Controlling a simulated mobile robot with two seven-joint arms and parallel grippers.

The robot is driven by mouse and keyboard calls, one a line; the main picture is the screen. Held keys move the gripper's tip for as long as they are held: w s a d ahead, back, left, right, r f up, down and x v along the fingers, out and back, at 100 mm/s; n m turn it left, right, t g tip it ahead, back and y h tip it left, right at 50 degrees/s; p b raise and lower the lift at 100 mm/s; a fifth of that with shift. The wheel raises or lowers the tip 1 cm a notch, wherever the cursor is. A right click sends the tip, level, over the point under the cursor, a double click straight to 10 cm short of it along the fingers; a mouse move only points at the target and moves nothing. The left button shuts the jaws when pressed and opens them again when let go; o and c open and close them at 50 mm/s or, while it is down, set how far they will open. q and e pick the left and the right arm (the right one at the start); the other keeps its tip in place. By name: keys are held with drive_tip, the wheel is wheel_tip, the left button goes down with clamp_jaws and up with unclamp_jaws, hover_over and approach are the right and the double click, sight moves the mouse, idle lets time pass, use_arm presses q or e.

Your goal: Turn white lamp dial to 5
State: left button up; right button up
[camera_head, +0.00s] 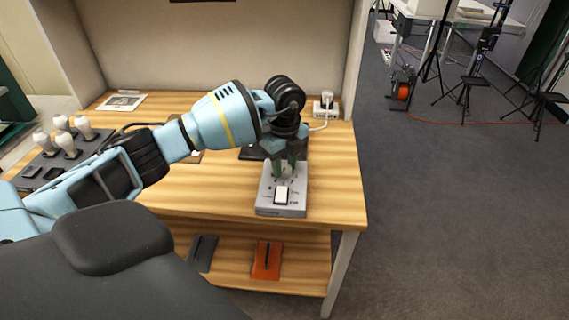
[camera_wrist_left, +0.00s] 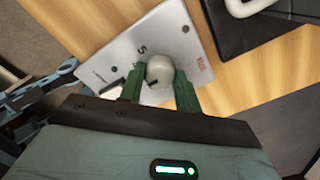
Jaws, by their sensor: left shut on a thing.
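The lamp control box (camera_head: 289,206) is a light grey metal panel on the wooden table, near its right front edge. In the left wrist view the box (camera_wrist_left: 120,50) shows a printed 5 and other markings, partly too small to read. The white round dial (camera_wrist_left: 160,71) sits between the green fingers of my left gripper (camera_wrist_left: 158,85), which is shut on it. In the head view the left gripper (camera_head: 285,168) points down onto the box and hides the dial. My right gripper is not in view.
A dark device (camera_head: 256,154) lies behind the box. A power socket (camera_head: 325,107) with a plug stands at the back right. Several white bulbs (camera_head: 66,143) stand on a dark tray at the left. An orange item (camera_head: 267,262) lies on the lower shelf.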

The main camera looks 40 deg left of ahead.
use_arm(q)
drive_tip(key=shift+m, duration=0.4)
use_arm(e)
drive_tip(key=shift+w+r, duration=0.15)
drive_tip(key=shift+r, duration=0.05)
use_arm(q)
drive_tip(key=m+p, duration=0.1)
drive_tip(key=m, duration=0.1)
drive_tip(key=shift+r+m, duration=0.15)
drive_tip(key=shift+m, duration=0.15)
drive_tip(key=m+p, duration=0.1)
drive_tip(key=m, duration=0.2)
drive_tip(key=shift+m, duration=0.4)
drive_tip(key=m+p, duration=0.1)
drive_tip(key=m, duration=0.4)
drive_tip(key=shift+m, duration=1.8)
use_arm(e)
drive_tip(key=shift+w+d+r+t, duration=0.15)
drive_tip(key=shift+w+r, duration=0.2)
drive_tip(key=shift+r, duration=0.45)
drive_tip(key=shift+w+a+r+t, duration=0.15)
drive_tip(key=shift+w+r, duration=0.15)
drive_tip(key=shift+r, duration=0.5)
use_arm(q)
drive_tip(key=shift+f+m, duration=0.2)
drive_tip(key=shift+m, duration=0.1)
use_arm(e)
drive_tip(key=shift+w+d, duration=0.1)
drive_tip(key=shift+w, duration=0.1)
